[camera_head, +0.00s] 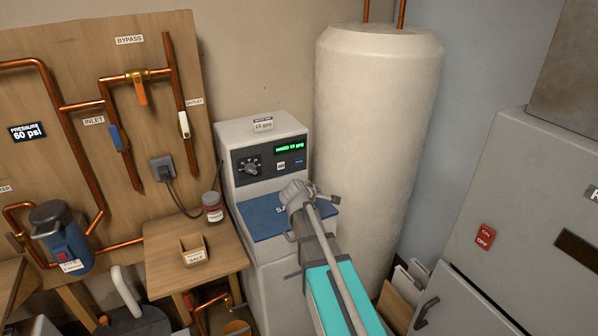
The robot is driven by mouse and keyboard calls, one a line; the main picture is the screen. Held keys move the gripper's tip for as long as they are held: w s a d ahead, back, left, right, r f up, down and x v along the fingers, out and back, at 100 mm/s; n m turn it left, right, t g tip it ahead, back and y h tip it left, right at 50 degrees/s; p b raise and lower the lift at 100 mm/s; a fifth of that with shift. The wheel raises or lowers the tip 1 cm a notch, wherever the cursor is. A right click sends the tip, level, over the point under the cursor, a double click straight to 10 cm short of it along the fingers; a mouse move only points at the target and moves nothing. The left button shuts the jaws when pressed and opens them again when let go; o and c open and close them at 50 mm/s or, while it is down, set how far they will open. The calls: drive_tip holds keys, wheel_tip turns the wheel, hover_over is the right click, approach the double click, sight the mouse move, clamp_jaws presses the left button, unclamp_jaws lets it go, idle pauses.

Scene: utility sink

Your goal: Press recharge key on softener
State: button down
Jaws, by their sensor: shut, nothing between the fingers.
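The softener (263,133) is a pale cabinet with a dark control panel. The panel has a round dial (250,167), a green lit display (290,148), a white key (281,165) and a blue key (298,161). The key labels are too small to read, so I cannot tell which is the recharge key. My gripper (297,192) is shut and empty, in front of the softener, below and close to the keys in the picture. I cannot tell its gap to the panel. My arm hides part of the blue lid (262,222).
A tall white tank (375,150) stands right of the softener. A grey cabinet (520,230) is at right. Copper pipes run over the wooden board (75,50).

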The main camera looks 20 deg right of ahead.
sight(302, 162)
drive_tip(key=w+n+t+b, duration=0.1)
drive_tip(key=w+n, duration=0.1)
drive_tip(key=w+d+n+t+b, duration=0.1)
drive_tip(key=w+n, duration=0.1)
drive_tip(key=w+n+t+h+b, duration=0.1)
drive_tip(key=w+b, duration=0.1)
drive_tip(key=w, duration=0.1)
drive_tip(key=shift+w+d+f+n, duration=0.1)
drive_tip(key=shift+d+f+n, duration=0.1)
drive_tip(key=shift+f+n, duration=0.15)
drive_tip(key=shift+w+r+n+t+b, duration=0.25)
drive_tip(key=shift+w+n+t+b, duration=0.1)
drive_tip(key=shift+w+n+t, duration=0.25)
drive_tip(key=shift+w+a, duration=0.25)
drive_tip(key=shift+w, duration=1.15)
drive_tip(key=shift+w+a, duration=0.2)
drive_tip(key=shift+w, duration=1.25)
drive_tip(key=shift+w+a, duration=0.25)
drive_tip(key=shift+w, duration=1.15)
drive_tip(key=shift+w+a, duration=0.1)
drive_tip(key=shift+w, duration=0.7)
drive_tip(key=shift+s, duration=0.8)
drive_tip(key=shift+s, duration=0.1)
drive_tip(key=shift+s+d, duration=0.25)
drive_tip(key=shift+s, duration=0.95)
drive_tip(key=shift+s+d, duration=0.25)
drive_tip(key=shift+s, duration=0.95)
